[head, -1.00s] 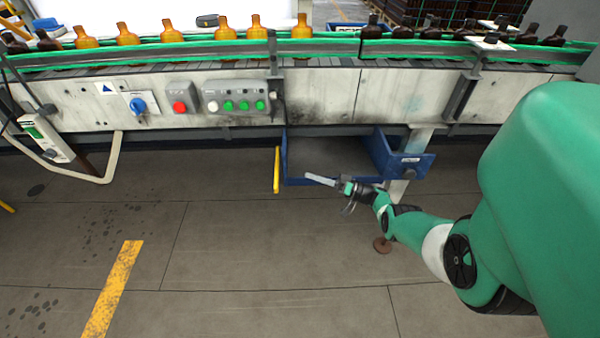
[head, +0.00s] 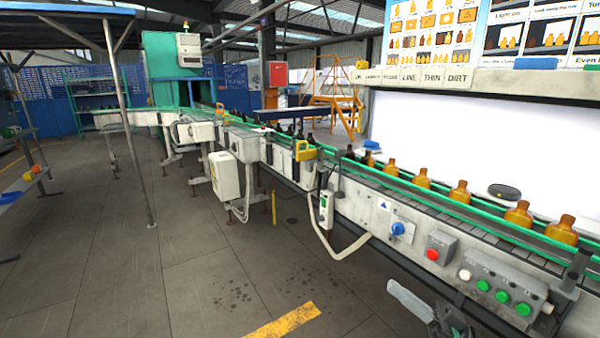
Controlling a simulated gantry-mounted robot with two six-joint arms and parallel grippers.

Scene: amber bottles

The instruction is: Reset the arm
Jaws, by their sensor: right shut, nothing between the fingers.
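My right gripper (head: 405,297) shows at the lower right of the head view, in front of the conveyor's near side. Its pale grey fingers point up and to the left, shut and empty. Only the dark wrist part behind them shows; the rest of the right arm is cut off by the bottom edge. My left gripper is not in view. Amber bottles (head: 459,192) stand upright in a row on the conveyor (head: 440,208), and several darker bottles stand farther along it.
A control box with green buttons (head: 502,296), a red button (head: 432,254) and a blue knob (head: 398,229) are on the conveyor's side, near my right gripper. A yellow floor stripe (head: 283,324) lies on the floor. The floor at left is mostly clear.

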